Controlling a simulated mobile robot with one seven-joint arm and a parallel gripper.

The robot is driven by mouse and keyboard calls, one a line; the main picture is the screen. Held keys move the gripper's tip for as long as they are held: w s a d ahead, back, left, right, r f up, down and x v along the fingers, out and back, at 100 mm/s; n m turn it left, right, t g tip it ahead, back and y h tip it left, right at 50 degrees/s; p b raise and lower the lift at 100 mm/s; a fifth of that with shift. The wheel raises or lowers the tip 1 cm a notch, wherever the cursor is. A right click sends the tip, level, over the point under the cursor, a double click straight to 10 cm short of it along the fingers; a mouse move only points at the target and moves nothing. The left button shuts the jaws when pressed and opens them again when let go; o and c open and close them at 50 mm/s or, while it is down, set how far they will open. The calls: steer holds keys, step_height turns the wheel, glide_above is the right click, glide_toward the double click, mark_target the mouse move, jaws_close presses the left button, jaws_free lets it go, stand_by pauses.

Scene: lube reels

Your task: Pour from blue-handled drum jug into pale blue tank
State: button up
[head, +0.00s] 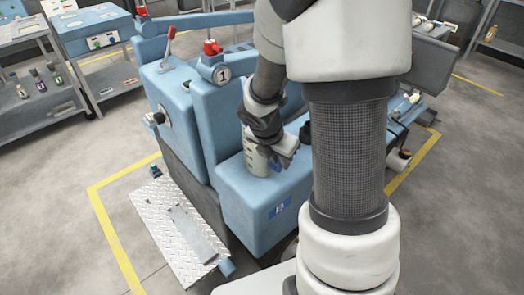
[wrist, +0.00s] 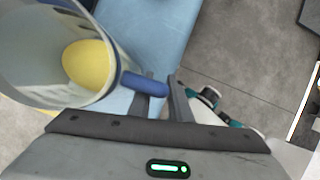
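The jug (head: 257,160) is a pale, see-through cup with markings, upright at the top of the low front blue box. I cannot tell if it touches that top. In the wrist view its round mouth (wrist: 22,98) is at left, with yellow liquid (wrist: 88,64) inside and a blue handle (wrist: 142,84) pointing right. My gripper (head: 283,152) is at the jug's right side. In the wrist view its fingers (wrist: 165,98) stand close together on either side of the handle's outer part, shut on it. The pale blue tank (head: 262,215) is the box with a small label; its opening is not clear.
A taller blue body (head: 205,120) with a red lever (head: 169,48) and a red cap (head: 212,47) stands behind. A metal tread plate (head: 180,232) lies at front left. Shelves (head: 40,100) stand at the left. Yellow-lined grey floor is open around. My arm hides the right side.

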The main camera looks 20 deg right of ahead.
jaws_close()
stand_by(1.3)
steer(key=shift+r, duration=0.1)
step_height(320, 180, up, 10)
steer(key=p, duration=0.4)
stand_by(0.4)
